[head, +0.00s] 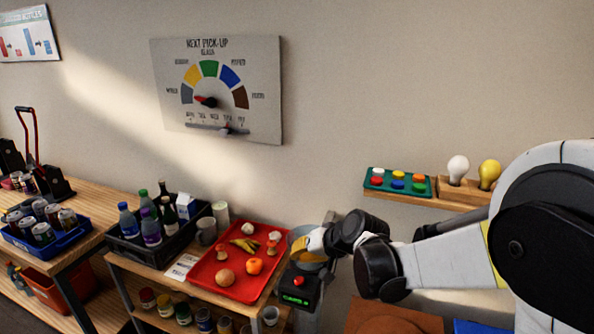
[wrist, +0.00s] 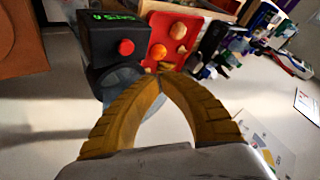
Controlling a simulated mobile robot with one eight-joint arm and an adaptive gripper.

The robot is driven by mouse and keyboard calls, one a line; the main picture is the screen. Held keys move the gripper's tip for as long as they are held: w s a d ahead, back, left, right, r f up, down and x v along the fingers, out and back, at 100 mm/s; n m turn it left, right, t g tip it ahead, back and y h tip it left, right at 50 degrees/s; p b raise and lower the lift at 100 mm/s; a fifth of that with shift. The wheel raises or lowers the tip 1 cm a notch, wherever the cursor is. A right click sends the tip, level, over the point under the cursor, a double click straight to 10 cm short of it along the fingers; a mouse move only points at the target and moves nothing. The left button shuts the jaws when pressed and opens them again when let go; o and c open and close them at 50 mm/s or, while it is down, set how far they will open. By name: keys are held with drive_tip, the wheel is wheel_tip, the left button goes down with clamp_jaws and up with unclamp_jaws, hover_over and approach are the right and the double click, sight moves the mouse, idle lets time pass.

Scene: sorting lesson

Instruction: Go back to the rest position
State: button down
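My gripper (head: 312,241) is at the right of the red tray in the head view, in front of or over a round grey pan. In the wrist view its two yellow fingers curve inward and their tips (wrist: 160,79) meet. No object shows between them. The black box (head: 298,290) with a green display and red button stands just below my gripper in the head view. The same box shows at the upper left of the wrist view (wrist: 112,35). My arm reaches in from the right of the head view.
The red tray (head: 211,287) holds fruit, vegetables and mushrooms. A black crate (head: 128,248) of bottles stands to its left. A blue bin (head: 60,238) of cans sits farther left. A wall shelf (head: 455,194) carries coloured buttons and two bulbs, close behind my arm.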

drive_tip(key=s+d+r+h, duration=0.1)
drive_tip(key=s+d+h, duration=0.1)
drive_tip(key=s+d, duration=0.4)
drive_tip(key=s+d+r+h+b, duration=0.1)
drive_tip(key=s+d, duration=0.5)
drive_tip(key=s, duration=0.6)
drive_tip(key=s+d+r+h+b, duration=0.1)
drive_tip(key=s+d+r+h, duration=0.2)
drive_tip(key=s+d, duration=0.3)
drive_tip(key=s, duration=0.3)
drive_tip(key=shift+t, duration=0.4)
drive_tip(key=shift+d, duration=0.1)
